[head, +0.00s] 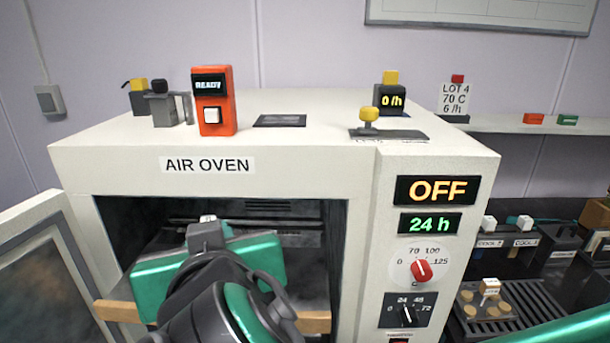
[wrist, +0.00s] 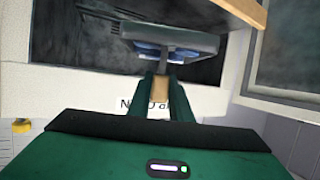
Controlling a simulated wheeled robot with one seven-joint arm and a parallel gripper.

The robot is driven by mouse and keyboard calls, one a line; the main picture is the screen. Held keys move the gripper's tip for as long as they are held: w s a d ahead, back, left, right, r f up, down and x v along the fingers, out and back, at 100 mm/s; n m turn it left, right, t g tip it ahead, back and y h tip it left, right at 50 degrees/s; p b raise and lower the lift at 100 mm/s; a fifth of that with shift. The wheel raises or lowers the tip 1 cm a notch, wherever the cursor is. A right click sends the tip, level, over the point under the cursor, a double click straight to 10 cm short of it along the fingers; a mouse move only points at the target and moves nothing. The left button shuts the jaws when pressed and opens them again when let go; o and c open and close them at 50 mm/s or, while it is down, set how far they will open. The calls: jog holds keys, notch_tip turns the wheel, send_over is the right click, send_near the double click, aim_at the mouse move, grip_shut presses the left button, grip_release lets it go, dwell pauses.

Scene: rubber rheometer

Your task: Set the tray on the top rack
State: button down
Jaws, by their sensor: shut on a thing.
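My gripper (wrist: 162,88) is shut on the stem or handle of a small grey tray (wrist: 200,42), which shows blue on its face in the wrist view. The tray is in front of the oven opening. My green and dark hand hides it in the head view. The air oven (head: 275,172) has its door open and its cavity dark. A light wooden strip (head: 118,312) crosses the front of the opening behind my arm, perhaps the front edge of a rack; it also shows in the wrist view (wrist: 238,10). I cannot tell whether the tray touches it.
The open oven door (head: 45,265) stands at the left. An orange READY device (head: 213,100) and several small items stand on the oven top. The panel reads OFF (head: 437,190) and 24 h. A dark bench (head: 530,265) with labelled blocks is at the right.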

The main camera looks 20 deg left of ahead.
jog(key=shift+s+a+r, duration=0.25)
jog(key=shift+s+r, duration=0.15)
jog(key=shift+s, duration=0.15)
jog(key=shift+w+f, duration=0.1)
jog(key=shift+w, duration=0.1)
jog(key=shift+w+d+f, duration=0.4)
jog(key=shift+w+f, duration=1.45)
jog(key=shift+w, duration=0.1)
jog(key=shift+w+d+f, duration=0.45)
jog(key=shift+w+f, duration=1.4)
jog(key=shift+w, duration=0.15)
jog(key=shift+w+d+f, duration=0.4)
jog(key=shift+w+f, duration=1.45)
jog(key=shift+w, duration=0.1)
jog(key=shift+f, duration=0.1)
jog(key=c, duration=1.6)
grip_release()
